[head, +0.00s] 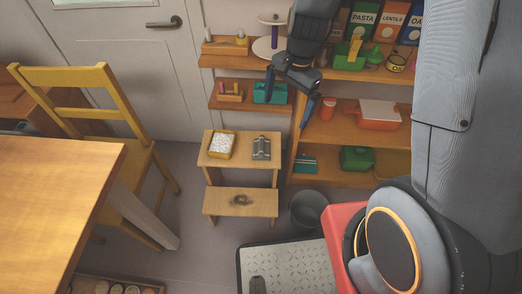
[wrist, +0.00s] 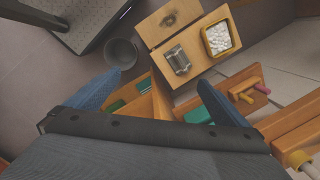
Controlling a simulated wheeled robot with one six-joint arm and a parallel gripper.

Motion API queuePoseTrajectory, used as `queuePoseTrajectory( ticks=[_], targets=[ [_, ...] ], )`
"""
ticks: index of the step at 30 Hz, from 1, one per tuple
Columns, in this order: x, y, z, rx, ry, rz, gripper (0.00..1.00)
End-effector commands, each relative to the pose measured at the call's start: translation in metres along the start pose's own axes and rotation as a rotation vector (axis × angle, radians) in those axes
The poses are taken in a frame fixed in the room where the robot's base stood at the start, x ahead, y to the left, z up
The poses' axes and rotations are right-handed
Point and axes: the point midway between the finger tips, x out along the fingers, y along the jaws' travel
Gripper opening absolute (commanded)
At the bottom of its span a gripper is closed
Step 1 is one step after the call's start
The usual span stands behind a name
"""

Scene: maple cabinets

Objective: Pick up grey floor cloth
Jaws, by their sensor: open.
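No plainly recognisable cloth shows. A small grey object (head: 261,148) lies on the top step of a wooden step stool (head: 212,160); I cannot tell whether it is the folded grey floor cloth. It also shows in the wrist view (wrist: 177,60), beside a yellow-rimmed tray of white pieces (wrist: 218,38). My gripper (head: 289,98) is open and empty, high up in front of the shelves. In the wrist view its blue fingers (wrist: 160,82) are spread apart, with the stool beyond them.
A grey bucket (head: 308,211) stands right of the stool, by the wooden shelf unit (head: 335,130). A patterned mat (head: 295,265) with a dark object on it lies in front. A yellow chair (head: 110,130) and wooden table (head: 55,200) stand left.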

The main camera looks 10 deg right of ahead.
Motion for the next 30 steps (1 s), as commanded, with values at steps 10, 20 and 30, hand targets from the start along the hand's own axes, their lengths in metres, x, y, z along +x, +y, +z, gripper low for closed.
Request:
queuePoseTrajectory(
  ticks=[10,20,30],
  targets=[
    [0.166,-0.07,-0.029,0.625,-0.033,-0.012,1.0],
    [0.223,-0.085,-0.034,0.84,-0.038,-0.014,1.0],
    [0.259,-0.082,-0.031,0.839,-0.037,-0.013,1.0]
  ],
)
